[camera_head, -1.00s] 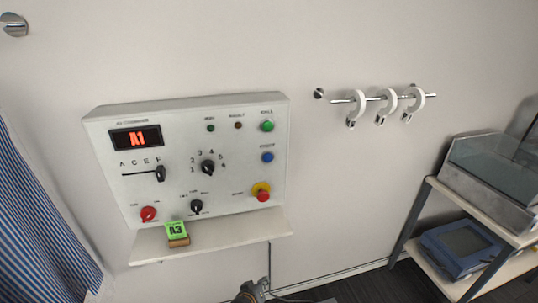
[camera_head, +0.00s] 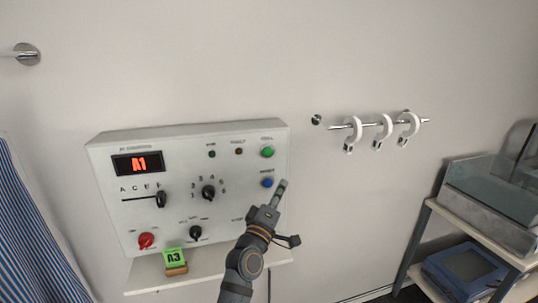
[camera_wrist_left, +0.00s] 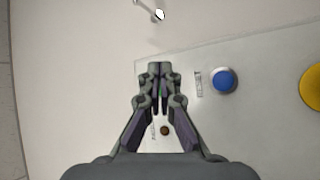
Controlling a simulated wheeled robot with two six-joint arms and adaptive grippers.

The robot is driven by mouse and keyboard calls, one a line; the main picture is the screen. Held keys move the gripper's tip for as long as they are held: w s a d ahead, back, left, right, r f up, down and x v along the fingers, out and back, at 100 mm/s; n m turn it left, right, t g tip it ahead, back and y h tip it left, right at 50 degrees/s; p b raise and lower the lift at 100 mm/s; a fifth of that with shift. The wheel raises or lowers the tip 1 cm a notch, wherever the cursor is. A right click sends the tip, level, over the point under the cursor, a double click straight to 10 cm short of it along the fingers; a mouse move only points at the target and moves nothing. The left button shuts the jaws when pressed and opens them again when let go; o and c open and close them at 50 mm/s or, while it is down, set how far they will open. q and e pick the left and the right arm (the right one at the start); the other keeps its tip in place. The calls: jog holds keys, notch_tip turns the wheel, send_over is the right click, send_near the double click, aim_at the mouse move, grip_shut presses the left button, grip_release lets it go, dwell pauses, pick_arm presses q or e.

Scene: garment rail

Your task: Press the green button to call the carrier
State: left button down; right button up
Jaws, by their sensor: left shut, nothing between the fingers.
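The green button (camera_head: 267,152) is at the upper right of the white control panel (camera_head: 110,210), above the blue button (camera_head: 267,183). My left gripper (camera_head: 281,186) is shut and empty, in front of the panel's right edge, below and slightly right of the green button. It looks apart from the button, but the depth gap is hard to judge. In the left wrist view my shut fingers (camera_wrist_left: 160,70) point towards the panel, and a sliver of green (camera_wrist_left: 163,90) shows between them. The blue button (camera_wrist_left: 223,80) is to their right. My right gripper is not in view.
The display (camera_head: 138,164) reads A1. A green A3 card (camera_head: 175,257) stands on the ledge (camera_head: 150,284). My left arm hides the yellow-and-red button in the head view; its yellow part (camera_wrist_left: 312,88) shows in the wrist view. White hooks (camera_head: 384,127) hang on a rail at right.

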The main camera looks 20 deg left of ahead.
aim_at(268, 152)
pick_arm(q)
jog(key=shift+n+t, duration=0.4)
jog(key=shift+t, duration=0.3)
jog(key=r, duration=0.2)
jog(key=s+r, duration=0.1)
jog(key=r, duration=0.2)
jog(key=shift+s+a+r, duration=0.1)
jog(key=shift+s+r, duration=0.25)
jog(key=shift+s, duration=0.05)
jog(key=w+a, duration=0.5)
jog(key=w, duration=0.2)
jog(key=shift+w, duration=0.15)
jog(key=shift+b, duration=0.3)
jog(key=shift+w+a, duration=0.2)
jog(key=shift+w, duration=0.2)
